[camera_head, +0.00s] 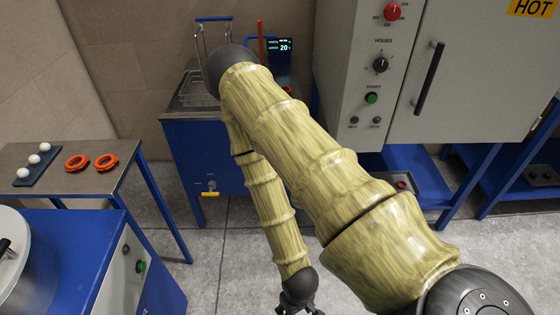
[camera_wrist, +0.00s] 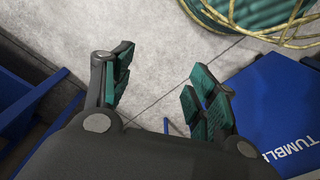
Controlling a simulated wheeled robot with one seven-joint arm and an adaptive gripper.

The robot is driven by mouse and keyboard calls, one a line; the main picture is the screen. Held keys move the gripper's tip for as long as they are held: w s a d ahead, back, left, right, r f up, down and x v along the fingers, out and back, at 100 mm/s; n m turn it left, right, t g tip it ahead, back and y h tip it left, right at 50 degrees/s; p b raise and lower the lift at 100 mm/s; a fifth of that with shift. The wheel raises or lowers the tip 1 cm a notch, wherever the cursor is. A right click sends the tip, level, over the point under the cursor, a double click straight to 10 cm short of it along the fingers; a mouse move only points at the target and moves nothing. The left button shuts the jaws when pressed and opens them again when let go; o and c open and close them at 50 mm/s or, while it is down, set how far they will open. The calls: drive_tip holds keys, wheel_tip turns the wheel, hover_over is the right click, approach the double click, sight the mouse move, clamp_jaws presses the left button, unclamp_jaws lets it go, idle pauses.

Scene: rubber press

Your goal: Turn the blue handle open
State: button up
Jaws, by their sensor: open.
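I cannot make out for certain a blue handle that turns. The blue tank (camera_head: 187,150) at the back has a small fitting with a yellow lever (camera_head: 210,194) low on its front. The wire basket (camera_head: 197,88) above that tank has a tall handle with a blue grip (camera_head: 214,19). My gripper (camera_head: 299,305) hangs low at the bottom edge, in front of the tank and well apart from it. In the wrist view my gripper (camera_wrist: 160,80) is open, with teal finger pads and nothing between them but floor. My arm hides part of the tank's right side.
A grey control cabinet (camera_head: 355,70) with knobs and a black door handle (camera_head: 429,78) stands at right. A side table (camera_head: 75,150) holds orange rings and white balls. A blue machine (camera_wrist: 280,110) lettered "TUMBL" shows in the wrist view. Grey floor (camera_head: 235,245) is clear between.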

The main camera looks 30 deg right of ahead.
drive_tip(key=o, duration=0.6)
drive_tip(key=shift+m+t, duration=0.3)
drive_tip(key=shift+t, duration=0.6)
drive_tip(key=w+f+b, duration=0.2)
drive_tip(key=w, duration=0.1)
drive_tip(key=w+d+b, duration=0.1)
drive_tip(key=w, duration=0.1)
drive_tip(key=shift+w+d+f, duration=0.1)
drive_tip(key=shift+w+f, duration=0.05)
drive_tip(key=shift+f, duration=0.25)
drive_tip(key=shift+o, duration=0.2)
drive_tip(key=w+d+t+h+b, duration=0.1)
drive_tip(key=w+d+t+b, duration=0.2)
drive_tip(key=w, duration=0.5)
drive_tip(key=w+d+m+t+b, duration=0.1)
drive_tip(key=w+t+b, duration=0.1)
drive_tip(key=w+b, duration=0.45)
drive_tip(key=w+d+t+h+b, duration=0.1)
drive_tip(key=w+d+t+b, duration=0.15)
drive_tip(key=w, duration=0.65)
drive_tip(key=w+d+r+m+t+h+b, duration=0.4)
drive_tip(key=w+d+r+t+h+b, duration=0.3)
drive_tip(key=w+d+r+b, duration=0.7)
drive_tip(key=w+d+f+g+p, duration=0.1)
drive_tip(key=w+d, duration=0.6)
drive_tip(key=shift+f+h, duration=0.3)
drive_tip(key=shift+h, duration=0.1)
drive_tip(key=shift+g, duration=0.25)
drive_tip(key=c, duration=1)
